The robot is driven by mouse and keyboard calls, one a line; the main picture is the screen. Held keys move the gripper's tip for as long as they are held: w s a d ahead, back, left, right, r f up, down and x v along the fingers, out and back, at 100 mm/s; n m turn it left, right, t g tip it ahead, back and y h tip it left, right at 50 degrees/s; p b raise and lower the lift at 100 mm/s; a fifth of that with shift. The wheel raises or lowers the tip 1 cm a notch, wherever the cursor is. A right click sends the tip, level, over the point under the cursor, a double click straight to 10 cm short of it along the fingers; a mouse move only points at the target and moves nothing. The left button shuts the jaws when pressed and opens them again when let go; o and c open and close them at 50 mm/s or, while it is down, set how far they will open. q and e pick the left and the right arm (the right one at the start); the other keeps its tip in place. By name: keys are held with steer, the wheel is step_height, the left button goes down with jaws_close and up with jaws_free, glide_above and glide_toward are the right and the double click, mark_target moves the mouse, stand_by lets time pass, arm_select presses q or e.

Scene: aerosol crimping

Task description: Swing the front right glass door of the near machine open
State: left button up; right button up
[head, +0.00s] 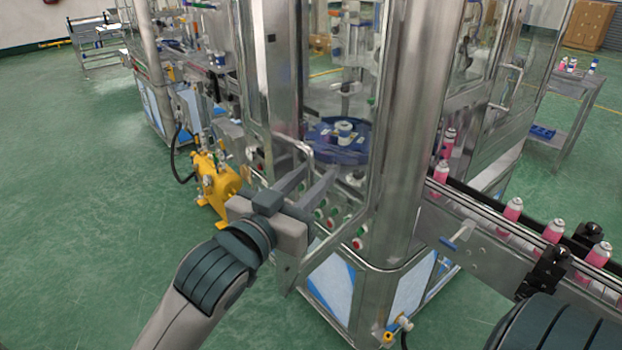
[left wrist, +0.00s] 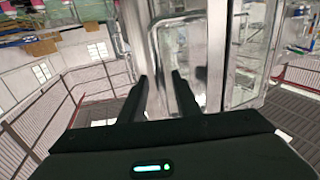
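The near machine has a tall glass door (head: 342,75) in a metal frame, with a blue round turntable visible behind it. A bent metal bar handle (head: 296,143) sticks out at the door's lower left. The door looks shut. My left gripper (head: 318,178) is open, its two grey fingers pointing at the door just beside and below the handle. In the left wrist view, the handle (left wrist: 154,48) rises beyond the open fingers (left wrist: 160,76), roughly in line with the gap. I cannot tell whether they touch. My right gripper is out of view.
A conveyor (head: 480,222) with several pink cans runs along the right. A thick metal column (head: 405,130) stands right of the door. Another glass panel has its own handle (head: 509,88). A yellow unit (head: 215,182) stands left. Green floor (head: 90,200) is clear at left.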

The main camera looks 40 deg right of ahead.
arm_select(q)
steer(key=shift+a+f, duration=0.1)
steer(key=shift+a, duration=0.05)
steer(key=shift+s+a+b, duration=0.25)
steer(key=shift+a+b, duration=0.15)
steer(key=shift+a, duration=0.1)
steer(key=b+v, duration=0.1)
steer(key=v, duration=1.5)
steer(key=shift+b, duration=0.3)
